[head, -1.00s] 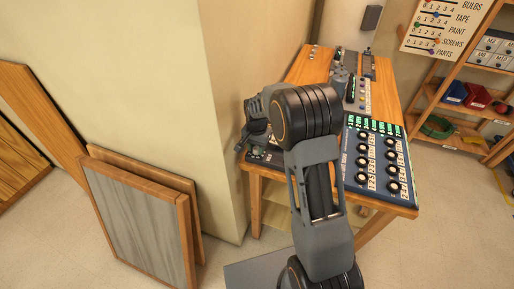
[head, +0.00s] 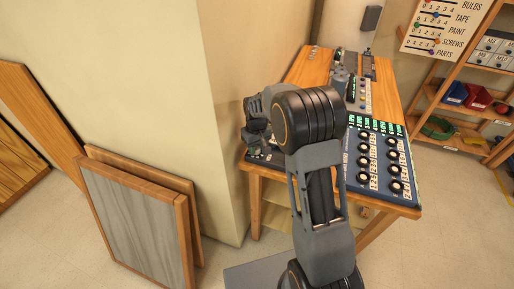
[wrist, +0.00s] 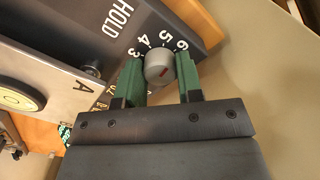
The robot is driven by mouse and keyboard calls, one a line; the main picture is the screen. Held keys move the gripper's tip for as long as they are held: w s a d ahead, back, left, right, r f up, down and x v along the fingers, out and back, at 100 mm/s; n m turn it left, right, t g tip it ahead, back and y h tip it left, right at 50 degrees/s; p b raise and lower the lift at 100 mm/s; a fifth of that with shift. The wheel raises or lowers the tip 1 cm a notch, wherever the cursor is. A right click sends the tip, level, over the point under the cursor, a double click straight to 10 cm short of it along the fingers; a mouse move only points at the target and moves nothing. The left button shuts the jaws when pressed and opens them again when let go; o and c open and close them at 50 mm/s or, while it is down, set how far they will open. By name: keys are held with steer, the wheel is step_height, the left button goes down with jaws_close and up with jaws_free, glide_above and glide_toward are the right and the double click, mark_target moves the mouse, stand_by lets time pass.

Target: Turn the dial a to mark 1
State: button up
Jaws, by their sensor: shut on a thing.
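A letter A shows on a metal plate to the left. The two green fingers of my gripper (wrist: 160,80) are shut on the dial, one on each side. In the head view my arm's end is at the bench's left front corner, and the dial is hidden there.
The word HOLD is printed on the panel (wrist: 75,30). The wooden bench (head: 312,68) carries a console (head: 378,160) with several black knobs and green displays. A beige wall corner (head: 225,110) stands close left of my arm. Framed boards (head: 140,215) lean there.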

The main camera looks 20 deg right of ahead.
steer(key=n, duration=0.7)
steer(key=shift+b, duration=0.3)
steer(key=n, duration=0.8)
steer(key=shift+n, duration=0.3)
steer(key=n, duration=0.3)
steer(key=shift+n+b, duration=0.3)
steer(key=n, duration=0.8)
steer(key=shift+f, duration=0.1)
steer(key=shift+s+n, duration=0.1)
steer(key=shift+n, duration=1.7)
